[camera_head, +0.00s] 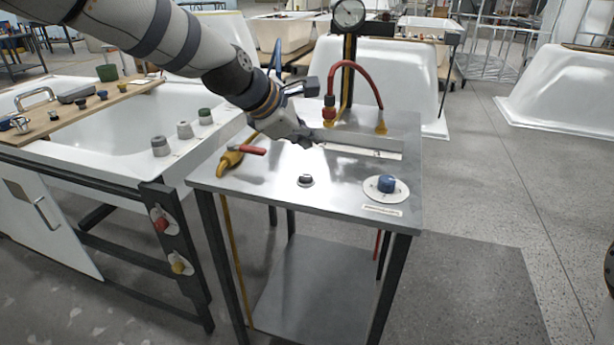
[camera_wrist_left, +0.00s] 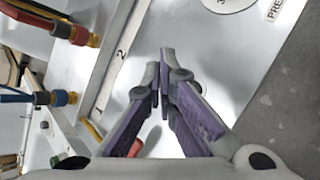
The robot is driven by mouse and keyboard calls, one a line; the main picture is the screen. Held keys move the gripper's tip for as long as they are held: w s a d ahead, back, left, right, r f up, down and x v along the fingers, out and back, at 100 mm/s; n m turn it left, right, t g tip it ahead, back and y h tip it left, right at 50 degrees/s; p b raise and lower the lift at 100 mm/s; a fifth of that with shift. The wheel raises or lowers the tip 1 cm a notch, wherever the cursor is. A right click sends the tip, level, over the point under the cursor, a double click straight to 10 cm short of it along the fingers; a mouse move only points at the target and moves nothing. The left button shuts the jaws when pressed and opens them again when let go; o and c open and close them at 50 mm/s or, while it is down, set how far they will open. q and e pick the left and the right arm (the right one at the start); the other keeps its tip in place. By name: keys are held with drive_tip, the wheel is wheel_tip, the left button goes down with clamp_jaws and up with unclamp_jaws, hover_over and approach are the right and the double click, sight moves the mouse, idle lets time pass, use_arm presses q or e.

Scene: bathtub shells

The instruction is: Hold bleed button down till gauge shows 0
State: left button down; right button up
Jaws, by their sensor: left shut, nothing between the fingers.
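A steel-topped bench (camera_head: 250,185) stands in the middle of the head view. The round gauge (camera_head: 348,14) sits on a post at its back; its needle is too small to read. A small dark button (camera_head: 305,180) with a light rim is on the bench top. A blue knob (camera_head: 386,184) stands on a round white plate at the right; no label here is readable as bleed. My left gripper (camera_head: 312,143) is above the bench, behind the dark button and apart from it. In the left wrist view its fingers (camera_wrist_left: 166,56) are together and empty.
A red-handled yellow valve (camera_head: 232,160) is at the bench's left edge. A red hose (camera_head: 362,68) arches near the post. A white tub (camera_head: 90,125) with a board and several knobs stands left. Floor at the right (camera_head: 510,200) is clear.

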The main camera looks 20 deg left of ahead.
sight(308, 179)
use_arm(q)
wheel_tip(308, 179, down, 4)
drive_tip(key=shift+r+b, duration=0.25)
drive_tip(key=shift+b, duration=0.1)
drive_tip(key=shift+f, duration=0.85)
use_arm(e)
drive_tip(key=shift+s+f+g, duration=0.3)
drive_tip(key=shift+s+f, duration=0.35)
use_arm(q)
drive_tip(key=shift+f, duration=0.1)
drive_tip(key=shift+f, duration=0.35)
drive_tip(key=shift+f, duration=0.5)
idle(1.2)
idle(0.9)
drive_tip(key=shift+r+p, duration=0.35)
drive_tip(key=shift+r, duration=0.6)
use_arm(e)
drive_tip(key=shift+w+r, duration=0.45)
drive_tip(key=shift+w, duration=0.05)
